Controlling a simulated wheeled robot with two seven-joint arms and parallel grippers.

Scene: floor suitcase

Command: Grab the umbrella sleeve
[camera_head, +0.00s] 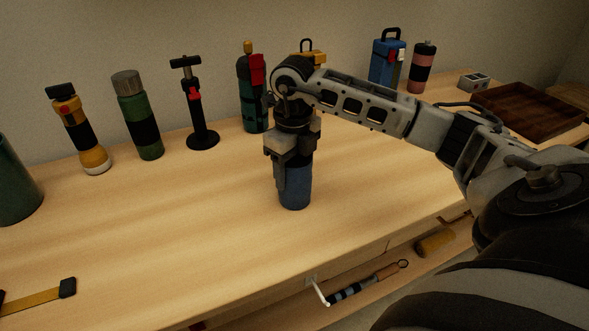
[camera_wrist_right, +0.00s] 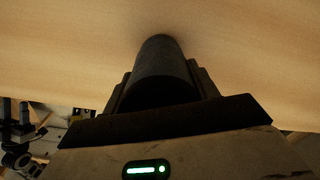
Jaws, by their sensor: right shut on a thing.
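A dark blue cylinder, which I take to be the umbrella sleeve (camera_head: 296,188), is upright at the middle of the wooden table in the head view. My right gripper (camera_head: 290,172) points down over it and is shut on it, with one finger along its near left side. The upper part of the sleeve is hidden by the gripper. In the right wrist view the sleeve (camera_wrist_right: 161,75) shows dark between the fingers, close to the wood surface. Whether its base touches the table is hard to tell.
Along the back stand a yellow-black flashlight (camera_head: 95,159), a green flask (camera_head: 148,142), a black pump (camera_head: 202,137), a green bottle with red (camera_head: 253,110), a blue case (camera_head: 383,64) and a pink-black bottle (camera_head: 420,72). A brown tray (camera_head: 530,112) lies right.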

